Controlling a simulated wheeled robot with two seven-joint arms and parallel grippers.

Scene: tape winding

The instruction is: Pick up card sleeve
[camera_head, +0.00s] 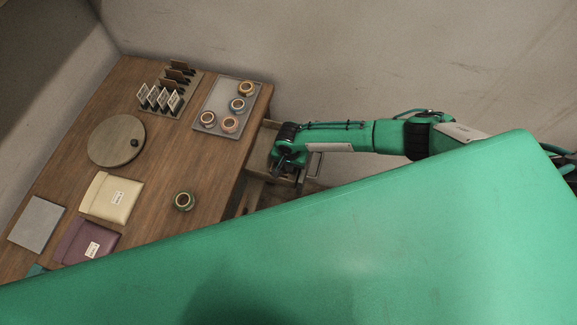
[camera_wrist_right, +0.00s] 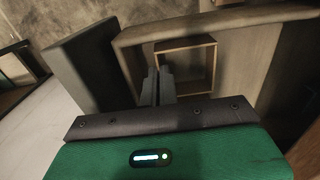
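A purple pouch with a white label (camera_head: 84,242) lies nearer, partly covered by my green body. I cannot tell whether either is the card sleeve. Several upright labelled cards (camera_head: 160,98) stand in a rack at the back. My right gripper (camera_head: 283,166) is off the table's right side, over an open drawer. In the right wrist view its dark fingers (camera_wrist_right: 158,86) are close together, with nothing visible held. My left gripper is not in view.
The open drawer (camera_head: 312,160) juts from the table's right side. A grey tray (camera_head: 224,116) holds several tape rolls; another roll (camera_head: 184,201) sits near the right edge. A round wooden disc (camera_head: 112,145) and a grey square plate (camera_head: 36,223) lie left.

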